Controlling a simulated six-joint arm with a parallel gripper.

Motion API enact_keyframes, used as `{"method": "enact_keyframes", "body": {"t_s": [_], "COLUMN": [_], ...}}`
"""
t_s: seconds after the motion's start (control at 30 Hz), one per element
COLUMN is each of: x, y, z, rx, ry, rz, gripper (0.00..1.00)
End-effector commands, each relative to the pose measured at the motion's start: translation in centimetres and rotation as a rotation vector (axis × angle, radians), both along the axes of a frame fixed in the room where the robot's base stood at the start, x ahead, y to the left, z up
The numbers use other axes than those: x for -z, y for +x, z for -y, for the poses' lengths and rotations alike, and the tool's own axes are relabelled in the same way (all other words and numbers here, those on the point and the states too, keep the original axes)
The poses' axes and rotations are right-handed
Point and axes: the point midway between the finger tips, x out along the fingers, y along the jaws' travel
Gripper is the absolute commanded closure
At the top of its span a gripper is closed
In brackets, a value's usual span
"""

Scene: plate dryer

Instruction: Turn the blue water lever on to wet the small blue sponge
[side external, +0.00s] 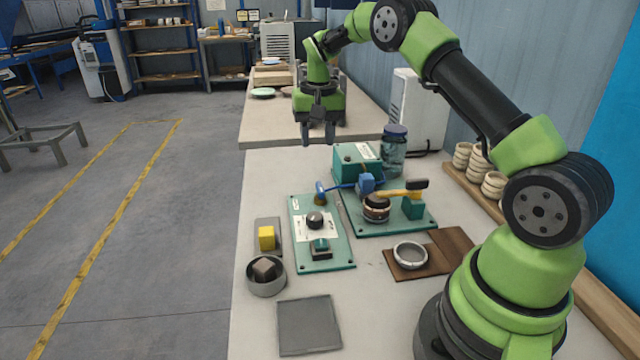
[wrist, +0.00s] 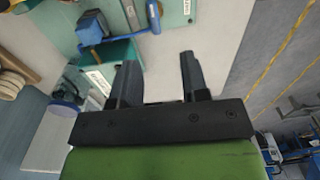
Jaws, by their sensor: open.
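My gripper (side external: 318,138) is open and empty, raised above the far part of the near table. Its two dark fingers also show apart in the wrist view (wrist: 158,75). The blue lever (side external: 342,186) sits at the join of two green plates, below and nearer than my gripper. Its arm reaches left from a blue block (side external: 366,184). In the wrist view the blue lever (wrist: 122,37) lies beyond the fingertips, apart from them. I cannot pick out the small blue sponge with certainty; a small teal item (side external: 320,244) sits on a black base on the left plate.
A green box (side external: 357,163) and a blue-lidded jar (side external: 394,155) stand behind the lever. A yellow-handled tool (side external: 402,193) lies right of it. A yellow block (side external: 266,237), a round grey bowl (side external: 266,287) and a grey tray (side external: 308,326) are at front left.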

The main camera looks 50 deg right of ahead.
Motion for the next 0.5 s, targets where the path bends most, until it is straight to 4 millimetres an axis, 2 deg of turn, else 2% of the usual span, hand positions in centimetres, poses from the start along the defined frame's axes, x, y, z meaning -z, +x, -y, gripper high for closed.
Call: {"method": "enact_keyframes", "body": {"t_s": [0.03, 0.37, 0.5], "x": [1.1, 4.7, 7.5], "y": [0.0, 0.0, 0.0], "z": [0.5, 1.1, 1.1], "rx": [0.01, 0.024, 0.024], "ry": [0.002, 0.003, 0.005], "rz": [-0.015, -0.036, -0.038], "gripper": [0.58, 0.58, 0.58]}}
